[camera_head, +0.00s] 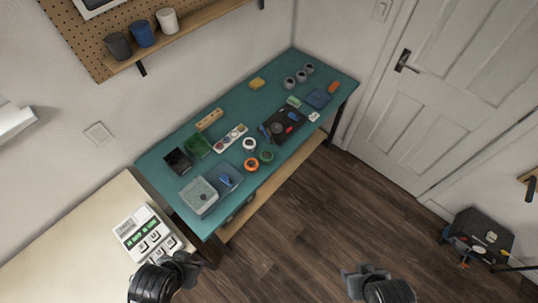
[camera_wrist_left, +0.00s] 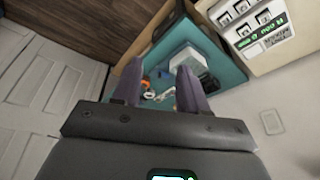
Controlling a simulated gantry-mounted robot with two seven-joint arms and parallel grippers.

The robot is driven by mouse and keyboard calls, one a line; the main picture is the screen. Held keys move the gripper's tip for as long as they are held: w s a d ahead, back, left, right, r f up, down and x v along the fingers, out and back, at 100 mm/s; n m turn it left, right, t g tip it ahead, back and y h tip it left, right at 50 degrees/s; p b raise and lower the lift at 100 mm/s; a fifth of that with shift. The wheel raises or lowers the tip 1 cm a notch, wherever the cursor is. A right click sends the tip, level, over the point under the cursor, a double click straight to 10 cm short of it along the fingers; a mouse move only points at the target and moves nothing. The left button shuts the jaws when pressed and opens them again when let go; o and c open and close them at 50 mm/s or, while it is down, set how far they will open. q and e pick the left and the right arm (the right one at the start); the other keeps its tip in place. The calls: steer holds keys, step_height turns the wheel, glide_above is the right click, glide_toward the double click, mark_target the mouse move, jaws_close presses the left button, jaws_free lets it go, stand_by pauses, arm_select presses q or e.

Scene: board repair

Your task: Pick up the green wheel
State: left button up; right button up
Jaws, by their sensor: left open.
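The green wheel (camera_head: 267,156) is a small ring lying on the teal workbench (camera_head: 165,147), near its front edge. It sits just right of an orange wheel (camera_head: 251,164) and below a white wheel (camera_head: 249,144). I cannot pick out the green wheel in the left wrist view. My left gripper (camera_head: 196,262) is at the bottom of the head view, well short of the green wheel. In the left wrist view its two fingers (camera_wrist_left: 158,82) are apart with nothing held between them. My right gripper (camera_head: 352,283) is at the bottom right, far from the bench; its jaws are unclear.
A grey bin (camera_head: 199,196) and a blue-grey tray (camera_head: 227,179) stand left of the wheels. A dark mat with tools (camera_head: 283,126) lies to the right. A large keypad device (camera_head: 147,235) is on the cream table (camera_head: 60,250). The floor before the bench is open.

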stand_by(0.4)
arm_select(q)
steer(key=o, duration=1.1)
steer(key=shift+n, duration=0.3)
